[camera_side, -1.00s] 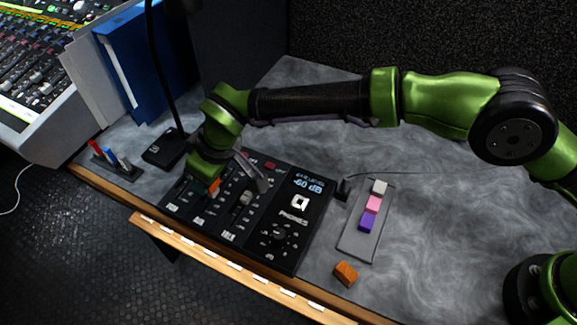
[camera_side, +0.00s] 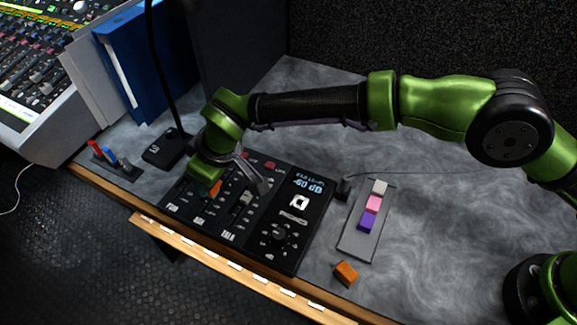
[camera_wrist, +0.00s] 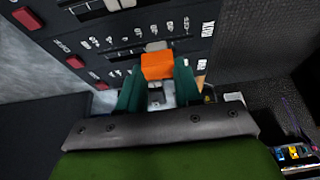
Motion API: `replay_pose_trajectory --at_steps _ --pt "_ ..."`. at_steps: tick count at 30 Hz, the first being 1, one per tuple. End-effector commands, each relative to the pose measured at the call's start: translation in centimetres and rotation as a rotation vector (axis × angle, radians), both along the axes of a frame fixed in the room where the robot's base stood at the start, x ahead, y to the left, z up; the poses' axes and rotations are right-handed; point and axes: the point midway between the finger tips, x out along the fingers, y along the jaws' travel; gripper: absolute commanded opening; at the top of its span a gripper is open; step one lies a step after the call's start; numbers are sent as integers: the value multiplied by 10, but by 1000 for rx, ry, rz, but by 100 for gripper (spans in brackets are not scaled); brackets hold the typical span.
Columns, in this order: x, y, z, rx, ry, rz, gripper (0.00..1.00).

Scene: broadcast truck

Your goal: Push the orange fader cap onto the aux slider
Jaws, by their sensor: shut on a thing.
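My gripper (camera_wrist: 158,88) is shut on the orange fader cap (camera_wrist: 157,66), with a green finger on either side of it. In the side view my gripper (camera_side: 207,189) is low over the left part of the black mixer panel (camera_side: 285,215), and the orange cap (camera_side: 215,188) shows at its tip. In the wrist view a grey slider cap (camera_wrist: 156,46) in a slot lies just beyond the orange cap. The cap's underside and any slider stem under it are hidden, so I cannot tell whether it is seated.
A grey tray (camera_side: 358,245) holds white, pink and purple caps right of the panel. An orange-brown block (camera_side: 346,273) lies near the front edge. A small rack (camera_side: 117,164) with red and blue pieces and a black lamp base (camera_side: 166,147) stand left.

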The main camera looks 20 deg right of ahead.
Motion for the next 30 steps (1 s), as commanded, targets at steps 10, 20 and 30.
replay_pose_trajectory --at_steps 10,20,30 --pt "0 0 -10 0 1 -1 6" --pt "0 0 -18 -1 2 -1 6" --pt "0 0 -20 0 0 0 64"
